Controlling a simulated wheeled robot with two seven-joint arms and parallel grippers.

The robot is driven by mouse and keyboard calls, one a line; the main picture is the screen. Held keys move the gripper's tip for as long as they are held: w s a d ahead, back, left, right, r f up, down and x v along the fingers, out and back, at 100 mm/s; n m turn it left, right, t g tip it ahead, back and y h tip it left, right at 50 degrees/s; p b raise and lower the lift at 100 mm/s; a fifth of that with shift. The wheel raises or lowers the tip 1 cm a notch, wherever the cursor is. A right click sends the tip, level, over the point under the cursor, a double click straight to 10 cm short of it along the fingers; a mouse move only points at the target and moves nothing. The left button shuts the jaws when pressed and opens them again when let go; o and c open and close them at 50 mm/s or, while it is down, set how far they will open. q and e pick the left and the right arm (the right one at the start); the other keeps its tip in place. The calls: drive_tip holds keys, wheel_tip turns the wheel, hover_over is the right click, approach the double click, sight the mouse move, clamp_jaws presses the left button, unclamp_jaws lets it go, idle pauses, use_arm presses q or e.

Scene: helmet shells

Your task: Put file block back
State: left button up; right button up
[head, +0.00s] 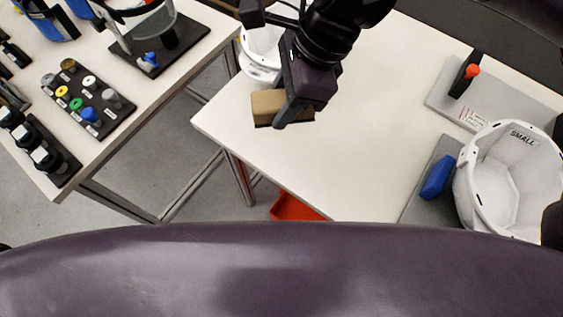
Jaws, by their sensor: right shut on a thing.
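The file block (268,103) is a tan-brown block with a dark underside. My right gripper (283,107) is shut on it and holds it over the left end of the white table (370,120). A dark finger crosses the block's front, and part of the block is hidden behind the gripper. I cannot tell how high it is above the table. My left gripper is not in view.
A white helmet shell (262,52) stands behind my right gripper. A larger shell marked SMALL (512,180) and a blue block (437,178) are at the right. The left table holds a tray of coloured pieces (112,117). A red bin (296,208) is below.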

sight(276, 166)
wheel_tip(276, 166, down, 20)
drive_tip(key=shift+r+b, duration=0.1)
drive_tip(key=shift+b, duration=0.35)
drive_tip(key=o, duration=0.9)
drive_tip(key=v, duration=1.2)
drive_tip(key=shift+p, duration=0.35)
